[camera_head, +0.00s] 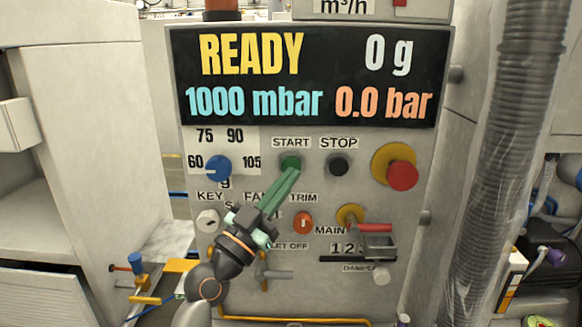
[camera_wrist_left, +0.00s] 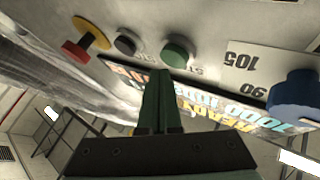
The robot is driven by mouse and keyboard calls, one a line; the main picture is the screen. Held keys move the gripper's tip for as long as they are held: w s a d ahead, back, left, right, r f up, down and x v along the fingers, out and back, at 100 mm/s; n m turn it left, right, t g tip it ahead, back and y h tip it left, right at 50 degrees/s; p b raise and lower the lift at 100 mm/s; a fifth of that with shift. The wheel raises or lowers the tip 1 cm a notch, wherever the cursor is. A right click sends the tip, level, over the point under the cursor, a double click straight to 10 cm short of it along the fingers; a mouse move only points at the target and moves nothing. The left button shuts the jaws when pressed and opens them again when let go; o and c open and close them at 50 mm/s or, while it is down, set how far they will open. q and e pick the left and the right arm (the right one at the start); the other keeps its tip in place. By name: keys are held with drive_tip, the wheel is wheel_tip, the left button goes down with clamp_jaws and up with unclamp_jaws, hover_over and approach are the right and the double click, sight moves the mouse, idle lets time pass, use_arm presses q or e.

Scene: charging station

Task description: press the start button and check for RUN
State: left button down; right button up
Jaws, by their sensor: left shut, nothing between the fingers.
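The grey control panel's display (camera_head: 309,76) reads READY, 0 g, 1000 mbar and 0.0 bar. The green start button (camera_head: 290,160) sits below it under the START label. It also shows in the wrist view (camera_wrist_left: 179,51). My left gripper (camera_head: 293,173) is shut and empty, with its green fingers pointing up at the start button. In the wrist view, the fingertips (camera_wrist_left: 160,73) are close beside the button; I cannot tell whether they touch. The gripper covers part of the lower panel. My right gripper is not in view.
The black stop button (camera_head: 338,164) is just right of the start button. Farther right is a red emergency knob (camera_head: 402,175) on yellow. A blue dial (camera_head: 217,168) is on the left. A red-handled lever (camera_head: 375,228) sticks out below. A grey ribbed hose (camera_head: 510,150) hangs at right.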

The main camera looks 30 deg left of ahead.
use_arm(q)
drive_tip(key=shift+w, duration=0.15)
drive_tip(key=shift+w+a, duration=0.2)
drive_tip(key=shift+w, duration=0.05)
drive_tip(key=shift+w+a+b, duration=0.2)
drive_tip(key=shift+w+b, duration=0.2)
idle(1.0)
drive_tip(key=shift+s, duration=0.1)
drive_tip(key=shift+s+d+p, duration=0.3)
drive_tip(key=shift+s+d, duration=0.1)
drive_tip(key=shift+s, duration=0.3)
drive_tip(key=shift+s, duration=0.1)
drive_tip(key=s, duration=0.1)
drive_tip(key=s+d+p, duration=0.1)
drive_tip(key=s, duration=0.1)
drive_tip(key=s+d, duration=0.1)
drive_tip(key=shift+s, duration=0.15)
idle(0.3)
